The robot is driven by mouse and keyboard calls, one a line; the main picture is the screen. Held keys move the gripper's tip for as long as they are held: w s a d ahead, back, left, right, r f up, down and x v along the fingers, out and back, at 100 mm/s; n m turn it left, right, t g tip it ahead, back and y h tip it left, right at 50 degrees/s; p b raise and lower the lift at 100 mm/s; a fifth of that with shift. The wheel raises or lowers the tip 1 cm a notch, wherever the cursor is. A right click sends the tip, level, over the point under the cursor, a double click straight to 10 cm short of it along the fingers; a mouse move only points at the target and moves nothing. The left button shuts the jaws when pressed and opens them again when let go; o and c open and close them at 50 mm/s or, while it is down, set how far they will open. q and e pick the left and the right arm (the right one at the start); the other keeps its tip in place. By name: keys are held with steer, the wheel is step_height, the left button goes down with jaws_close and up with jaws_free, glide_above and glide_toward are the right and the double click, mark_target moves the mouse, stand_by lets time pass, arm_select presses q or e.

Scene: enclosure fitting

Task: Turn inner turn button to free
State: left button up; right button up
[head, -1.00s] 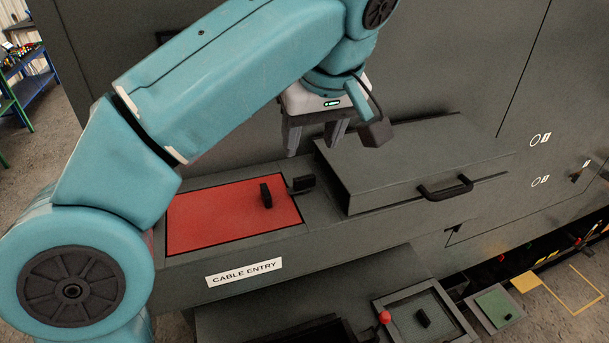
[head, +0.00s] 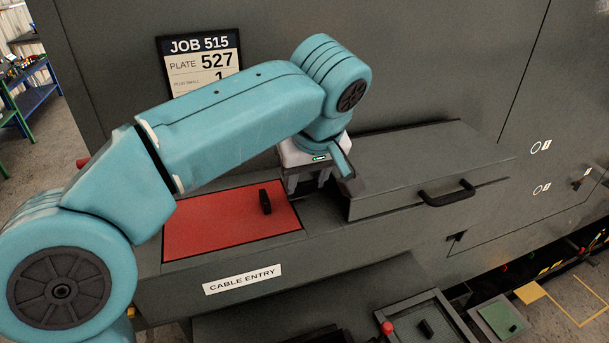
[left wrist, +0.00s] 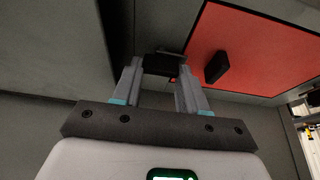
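The turn button is a small black block (left wrist: 163,65) at the edge of the red plate (head: 205,232). It shows in the left wrist view between and just beyond the fingertips of my left gripper (left wrist: 160,76); in the head view the gripper (head: 307,186) hides it. The two fingers are apart, one on each side of the button. I cannot tell whether they touch it. The red plate carries an upright black grip (head: 265,201), which also shows in the left wrist view (left wrist: 217,67). My right gripper is out of view.
A grey box-shaped cover (head: 425,170) with a black handle (head: 446,191) stands right of my left gripper. A "CABLE ENTRY" label (head: 243,279) is on the front face. Below are a grey tray (head: 455,318), a red knob (head: 387,327) and a green plate (head: 500,318).

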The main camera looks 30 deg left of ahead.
arm_select(q)
steer(key=shift+m, duration=0.3)
steer(key=m+t+h, duration=0.1)
steer(key=m, duration=0.2)
steer(key=shift+a, duration=0.15)
steer(key=m, duration=0.2)
steer(key=m+h, duration=0.1)
steer(key=m, duration=0.1)
steer(key=shift+r+m+t+h, duration=0.1)
steer(key=shift+m+t+h, duration=0.2)
steer(key=m+h+p, duration=0.1)
steer(key=m, duration=0.3)
steer(key=shift+a+m+h+p, duration=0.1)
steer(key=shift+m+h+p, duration=0.2)
steer(key=shift+h+p, duration=0.1)
steer(key=m+h+p, duration=0.1)
steer(key=m, duration=0.1)
steer(key=m+g, duration=0.1)
steer(key=m, duration=0.1)
steer(key=shift+m+h+p, duration=0.4)
steer(key=shift+m, duration=0.3)
steer(key=o, duration=0.8)
steer(key=shift+c, duration=0.2)
steer(key=shift+w, duration=0.15)
